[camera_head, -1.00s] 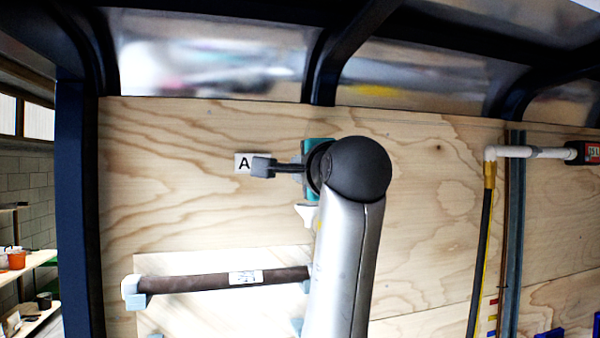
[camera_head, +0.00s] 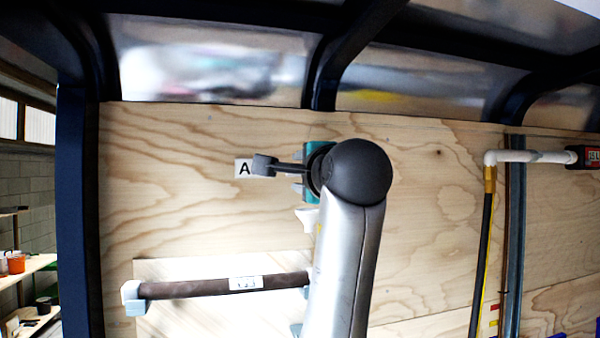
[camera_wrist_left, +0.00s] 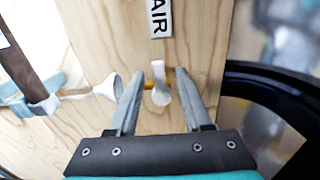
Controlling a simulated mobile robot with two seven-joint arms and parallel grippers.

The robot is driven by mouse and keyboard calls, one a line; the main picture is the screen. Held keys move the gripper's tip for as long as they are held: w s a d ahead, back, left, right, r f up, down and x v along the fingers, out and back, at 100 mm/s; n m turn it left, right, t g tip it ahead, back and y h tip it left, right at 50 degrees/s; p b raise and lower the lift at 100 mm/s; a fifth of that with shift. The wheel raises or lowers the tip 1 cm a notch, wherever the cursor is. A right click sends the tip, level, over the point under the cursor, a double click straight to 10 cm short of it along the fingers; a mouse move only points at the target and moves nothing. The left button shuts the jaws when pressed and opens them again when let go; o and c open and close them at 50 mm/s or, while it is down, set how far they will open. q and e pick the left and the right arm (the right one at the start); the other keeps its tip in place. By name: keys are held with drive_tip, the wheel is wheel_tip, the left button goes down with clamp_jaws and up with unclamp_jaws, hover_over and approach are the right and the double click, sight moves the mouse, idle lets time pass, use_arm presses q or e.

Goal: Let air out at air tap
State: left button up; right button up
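The air tap (camera_wrist_left: 160,88) shows in the left wrist view as a white handle on a brass-coloured stem, on the plywood wall below a white AIR label (camera_wrist_left: 159,17). My left gripper (camera_wrist_left: 160,74) is open, with one finger on each side of the white handle. Gaps show between handle and fingers; I cannot tell how deep the handle sits between them. In the head view my left arm hides the tap and most of the gripper (camera_head: 299,177). My right gripper is in neither view.
A white funnel-shaped piece (camera_wrist_left: 107,88) is close beside the left finger; it also shows in the head view (camera_head: 307,218). A brown tube (camera_head: 215,286) in grey holders lies below. A white pipe (camera_head: 530,156) and dark frame posts (camera_head: 80,210) flank the plywood.

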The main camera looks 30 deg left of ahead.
use_arm(q)
drive_tip(key=b+v, duration=0.5)
drive_tip(key=v, duration=1)
drive_tip(key=shift+s+d, duration=0.1)
